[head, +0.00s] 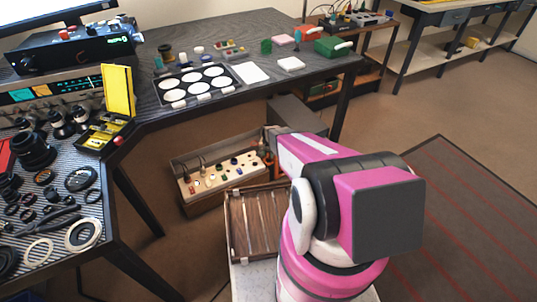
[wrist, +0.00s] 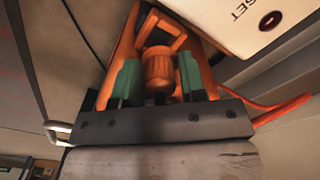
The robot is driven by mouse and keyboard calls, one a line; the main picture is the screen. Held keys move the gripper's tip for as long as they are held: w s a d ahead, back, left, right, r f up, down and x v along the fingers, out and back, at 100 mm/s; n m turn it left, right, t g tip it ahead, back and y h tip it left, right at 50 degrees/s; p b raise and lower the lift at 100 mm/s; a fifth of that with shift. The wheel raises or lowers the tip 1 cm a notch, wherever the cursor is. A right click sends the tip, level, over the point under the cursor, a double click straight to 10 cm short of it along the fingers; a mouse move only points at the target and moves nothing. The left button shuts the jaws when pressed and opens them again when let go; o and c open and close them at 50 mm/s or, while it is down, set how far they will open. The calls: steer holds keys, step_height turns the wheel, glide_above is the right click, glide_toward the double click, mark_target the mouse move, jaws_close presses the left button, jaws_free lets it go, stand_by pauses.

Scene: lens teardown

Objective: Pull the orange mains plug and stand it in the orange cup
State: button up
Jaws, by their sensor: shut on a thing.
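In the wrist view my gripper (wrist: 158,84) is shut on the orange mains plug (wrist: 159,66), a ribbed orange body between the two green finger pads. Orange walls or a frame (wrist: 124,38) stand around and beyond the plug; I cannot tell whether this is the orange cup or a housing. An orange strip like a cable (wrist: 282,110) runs off to the right. Whether the plug sits in a socket is hidden. In the head view my arm covers most of the gripper, low by the bench; a little orange (head: 270,166) shows there.
A pale panel (wrist: 262,22) lettered "SET" with a dark red spot lies close right of the gripper. A box of small parts (head: 215,178) and a wooden slatted tray (head: 252,222) stand beside my arm. The bench (head: 250,35) and its legs rise behind.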

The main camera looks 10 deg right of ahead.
steer(key=shift+f, duration=0.55)
stand_by(0.4)
steer(key=o, duration=1.1)
step_height(320, 180, up, 11)
steer(key=shift+a, duration=0.1)
